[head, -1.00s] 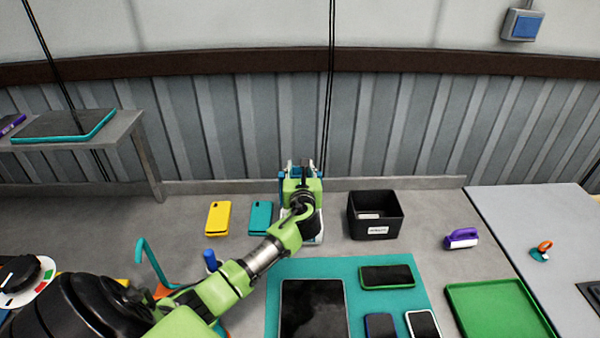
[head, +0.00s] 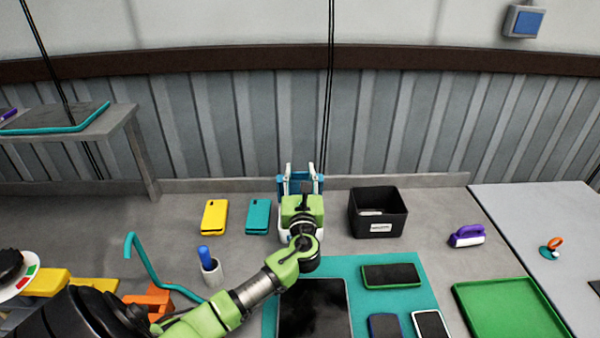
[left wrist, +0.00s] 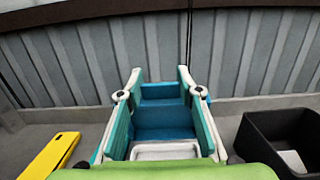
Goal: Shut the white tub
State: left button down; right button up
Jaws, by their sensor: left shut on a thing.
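The white tub (head: 283,222) stands on the bench near the back wall. My left gripper hides most of it in the head view, and its white edge (left wrist: 165,151) shows low in the left wrist view. A blue part (left wrist: 162,118), seemingly the tub's lid, rises behind that edge between my fingers. My left gripper (head: 302,172) is over the tub with its fingers pointing to the wall. In the left wrist view the gripper's white fingers with teal pads (left wrist: 160,78) stand on both sides of the blue part, shut on it. My right gripper is not in view.
A black bin (head: 377,225) stands close on the right. Yellow (head: 214,217) and teal (head: 258,216) phones lie on the left. A white cup (head: 212,272) with a blue item stands near my forearm. A teal mat (head: 405,300) with devices lies in front.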

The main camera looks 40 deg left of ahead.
pick_arm(q)
jog(key=shift+d+f, duration=0.1)
jog(key=shift+f, duration=0.15)
jog(key=c, duration=1.4)
grip_release()
jog(key=shift+r, duration=0.1)
jog(key=v, duration=1.2)
jog(key=shift+s+r, duration=0.1)
